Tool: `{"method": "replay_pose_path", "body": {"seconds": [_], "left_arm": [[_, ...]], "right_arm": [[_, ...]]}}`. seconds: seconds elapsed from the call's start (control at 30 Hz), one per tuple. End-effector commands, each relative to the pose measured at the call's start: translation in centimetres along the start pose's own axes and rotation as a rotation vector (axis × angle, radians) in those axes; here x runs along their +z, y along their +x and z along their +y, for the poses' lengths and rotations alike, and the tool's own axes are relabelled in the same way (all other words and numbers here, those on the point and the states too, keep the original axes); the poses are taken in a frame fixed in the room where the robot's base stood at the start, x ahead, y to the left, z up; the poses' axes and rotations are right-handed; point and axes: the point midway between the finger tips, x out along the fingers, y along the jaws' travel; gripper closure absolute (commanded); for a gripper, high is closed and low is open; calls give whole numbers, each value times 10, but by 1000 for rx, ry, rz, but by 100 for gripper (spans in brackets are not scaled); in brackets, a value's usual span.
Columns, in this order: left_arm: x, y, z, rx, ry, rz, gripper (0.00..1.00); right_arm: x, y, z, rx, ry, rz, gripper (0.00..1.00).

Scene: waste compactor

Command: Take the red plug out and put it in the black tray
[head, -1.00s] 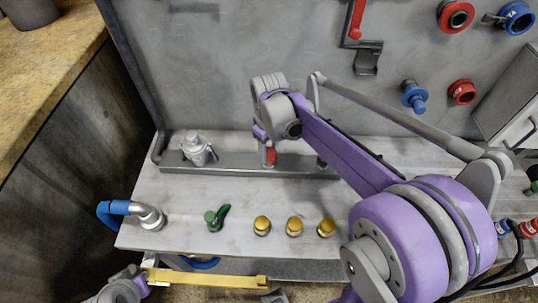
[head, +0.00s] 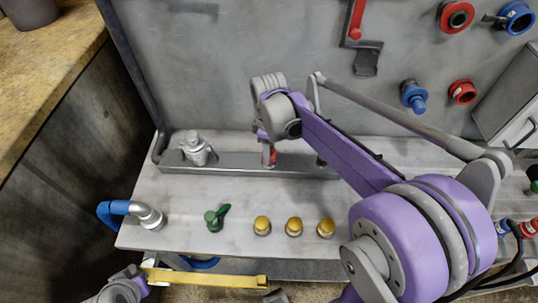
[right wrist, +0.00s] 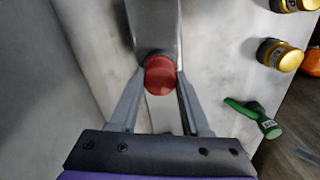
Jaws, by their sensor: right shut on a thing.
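The red plug (head: 268,157) is at the grey rail along the back of the pale bench, and mostly covered by my right gripper in the head view. In the right wrist view its round red top (right wrist: 160,75) lies between the two grey fingers. My right gripper (head: 267,150) comes down over it from above and is shut on it, with a finger at each side. The plug appears to be still at the rail; its lower end is hidden. A part of my left arm shows at the lower left, but its fingers do not. I cannot make out a black tray.
A grey fitting (head: 197,149) stands on the rail left of the plug. In front are a green-handled valve (head: 215,218), several yellow caps (head: 294,227) and a blue-handled pipe (head: 120,207). A grey panel (head: 260,60) with red and blue fittings rises behind.

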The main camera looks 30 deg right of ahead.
Motion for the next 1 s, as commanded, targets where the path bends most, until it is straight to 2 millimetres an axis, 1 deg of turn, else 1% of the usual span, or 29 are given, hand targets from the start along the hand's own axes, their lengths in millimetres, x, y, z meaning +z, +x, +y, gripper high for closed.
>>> {"method": "replay_pose_path", "body": {"seconds": [0.07,0.17,0.3,0.43,0.53,0.73,0.77,0.8,0.93,1.0], "left_arm": [[0,0,0,0,0,0,100],[0,0,0,0,0,0,100],[0,0,0,0,0,0,100],[0,0,0,0,0,0,100],[0,0,0,0,0,0,100],[0,0,0,0,0,0,100],[0,0,0,0,0,0,100],[0,0,0,0,0,0,100],[0,0,0,0,0,0,100],[0,0,0,0,0,0,100]], "right_arm": [[0,0,0,0,-2,0,100],[0,0,0,0,-63,0,100],[0,0,0,0,-257,0,100],[0,0,0,0,-401,0,100],[0,0,0,0,-446,0,100],[0,0,0,0,-450,0,100],[0,0,0,0,-449,0,50],[0,0,0,0,-449,0,43],[0,0,0,0,-448,0,19],[0,0,0,0,-448,0,18]]}}
